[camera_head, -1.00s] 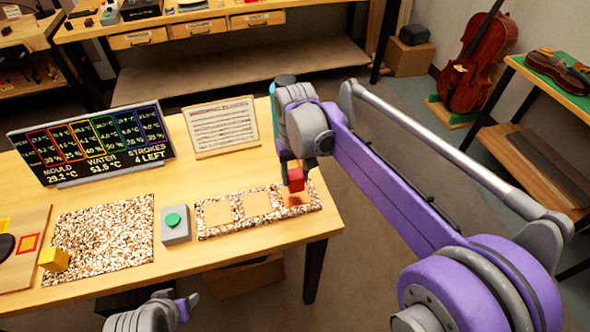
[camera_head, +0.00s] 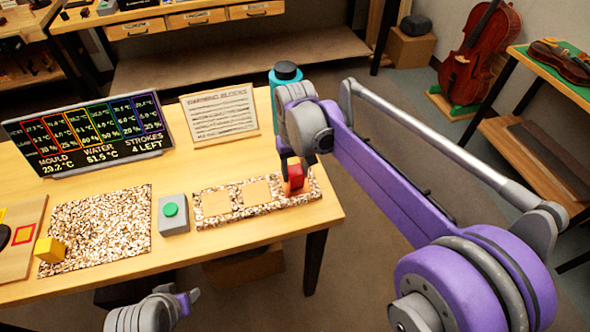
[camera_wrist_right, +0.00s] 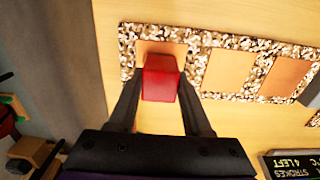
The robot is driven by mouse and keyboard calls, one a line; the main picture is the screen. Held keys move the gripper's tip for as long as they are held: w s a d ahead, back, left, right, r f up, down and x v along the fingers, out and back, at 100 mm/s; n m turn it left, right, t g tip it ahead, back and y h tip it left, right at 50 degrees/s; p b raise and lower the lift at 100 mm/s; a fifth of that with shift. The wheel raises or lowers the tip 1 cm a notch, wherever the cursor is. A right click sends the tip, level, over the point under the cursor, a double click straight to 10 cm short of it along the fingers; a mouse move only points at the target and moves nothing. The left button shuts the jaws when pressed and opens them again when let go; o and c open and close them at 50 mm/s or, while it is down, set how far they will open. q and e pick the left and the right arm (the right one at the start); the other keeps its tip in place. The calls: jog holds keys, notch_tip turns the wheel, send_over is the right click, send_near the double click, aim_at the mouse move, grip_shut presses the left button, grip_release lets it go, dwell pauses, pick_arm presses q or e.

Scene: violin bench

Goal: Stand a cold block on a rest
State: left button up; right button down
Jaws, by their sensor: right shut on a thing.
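A red block (camera_head: 298,179) is between the fingers of my right gripper (camera_head: 295,172), which is shut on it. The block is at the rightmost tan square of a speckled rest strip (camera_head: 240,211) on the bench. In the right wrist view the red block (camera_wrist_right: 160,78) covers part of the end square of the strip (camera_wrist_right: 196,66), between my right fingers (camera_wrist_right: 158,92). I cannot tell whether it touches the square. A yellow block (camera_head: 50,250) stands at the left, by a speckled mat (camera_head: 100,225). My left gripper (camera_head: 188,303) is at the bottom edge, its fingers unclear.
A grey box with a green button (camera_head: 173,214) stands between mat and strip. A display (camera_head: 88,134) and a paper card (camera_head: 220,116) stand behind. A teal bottle (camera_head: 284,80) is behind my right arm. The other two tan squares (camera_head: 216,203) are empty.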

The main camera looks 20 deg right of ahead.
aim_at(295, 170)
jog(key=shift+f, duration=0.2)
jog(key=shift+c, duration=1.3)
grip_release()
notch_tip(295, 170, up, 11)
jog(key=shift+f+p, duration=0.1)
jog(key=shift+p, duration=0.35)
